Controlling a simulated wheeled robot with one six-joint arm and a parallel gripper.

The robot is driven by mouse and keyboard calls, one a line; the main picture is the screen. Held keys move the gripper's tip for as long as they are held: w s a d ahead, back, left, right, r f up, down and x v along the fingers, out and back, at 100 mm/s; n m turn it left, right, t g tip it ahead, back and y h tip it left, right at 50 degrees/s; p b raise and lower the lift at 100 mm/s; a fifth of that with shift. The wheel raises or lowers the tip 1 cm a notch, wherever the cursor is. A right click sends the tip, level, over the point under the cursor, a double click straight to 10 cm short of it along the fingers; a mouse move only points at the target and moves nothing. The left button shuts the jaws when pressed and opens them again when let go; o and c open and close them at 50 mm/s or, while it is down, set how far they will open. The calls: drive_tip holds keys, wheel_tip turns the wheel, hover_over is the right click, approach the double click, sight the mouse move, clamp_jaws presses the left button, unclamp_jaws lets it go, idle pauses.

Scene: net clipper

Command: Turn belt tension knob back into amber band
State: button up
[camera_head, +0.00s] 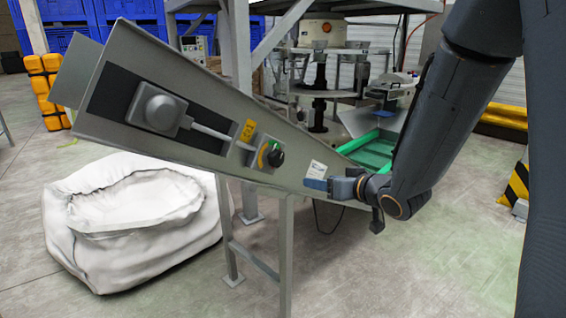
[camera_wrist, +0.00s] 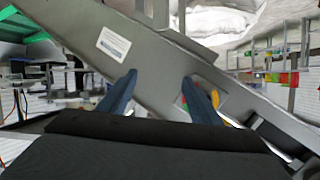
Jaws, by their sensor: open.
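The belt tension knob (camera_head: 274,156) is black and round, on a small plate on the side of the sloping grey conveyor (camera_head: 215,150). An amber band (camera_head: 262,154) curves along its left side, with a little green at its upper right. I cannot make out where the knob's pointer stands. My gripper (camera_head: 311,184) has blue fingers and is to the lower right of the knob, apart from it. In the wrist view, both fingers of my gripper (camera_wrist: 159,77) are spread with nothing between them. The right finger partly hides the coloured dial (camera_wrist: 214,98); the knob is mostly hidden there.
A white label (camera_head: 316,169) is on the conveyor side close to my fingers. A grey motor box with a rod (camera_head: 158,108) and a yellow tag (camera_head: 249,130) are left of the knob. A white bulk bag (camera_head: 130,215) stands below. The floor in front is clear.

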sight(280, 158)
drive_tip(key=s+a+r+n+y, duration=0.2)
drive_tip(key=a+r+y, duration=0.3)
drive_tip(key=a+y, duration=0.15)
drive_tip(key=x, duration=0.7)
drive_tip(key=shift+w+d, duration=0.1)
drive_tip(key=shift+w, duration=0.4)
drive_tip(key=c, duration=1)
